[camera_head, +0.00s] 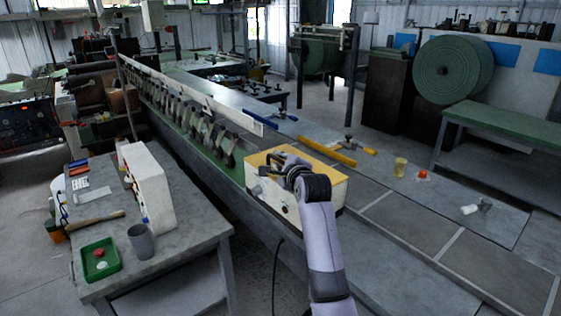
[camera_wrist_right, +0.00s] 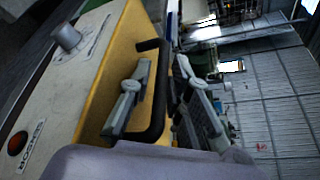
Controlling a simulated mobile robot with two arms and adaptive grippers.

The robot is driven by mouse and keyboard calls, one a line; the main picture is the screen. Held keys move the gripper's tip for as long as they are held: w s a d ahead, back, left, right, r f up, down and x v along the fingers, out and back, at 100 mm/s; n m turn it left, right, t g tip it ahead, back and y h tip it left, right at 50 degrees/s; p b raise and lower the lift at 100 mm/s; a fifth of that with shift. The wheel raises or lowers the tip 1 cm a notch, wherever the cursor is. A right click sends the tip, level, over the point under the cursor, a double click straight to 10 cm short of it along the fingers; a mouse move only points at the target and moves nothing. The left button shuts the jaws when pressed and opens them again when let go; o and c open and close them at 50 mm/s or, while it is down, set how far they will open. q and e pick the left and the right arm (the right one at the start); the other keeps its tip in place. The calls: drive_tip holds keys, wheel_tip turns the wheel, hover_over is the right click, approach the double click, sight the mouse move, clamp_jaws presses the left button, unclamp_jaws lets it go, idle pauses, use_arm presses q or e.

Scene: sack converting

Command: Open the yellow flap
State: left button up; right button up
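The yellow flap (camera_head: 325,180) is the lid on top of a cream-coloured box on the long machine line. It looks closed. My right gripper (camera_head: 278,160) is at the flap's left part, and my wrist hides some of the flap. In the right wrist view, the yellow flap (camera_wrist_right: 122,50) carries a black bar handle (camera_wrist_right: 160,92). The two fingers of my right gripper (camera_wrist_right: 165,75) are apart, one on each side of the handle; I cannot tell whether either touches it. My left gripper is not in view.
The box front has a metal knob (camera_wrist_right: 66,37) and an orange-red button (camera_wrist_right: 17,143). A grey side table (camera_head: 180,240) at the left holds a grey cup (camera_head: 141,242) and a green tray (camera_head: 112,259). A yellow bar (camera_head: 327,151) lies behind the box.

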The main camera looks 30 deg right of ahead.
drive_tip(key=shift+c, duration=0.2)
clamp_jaws()
idle(0.6)
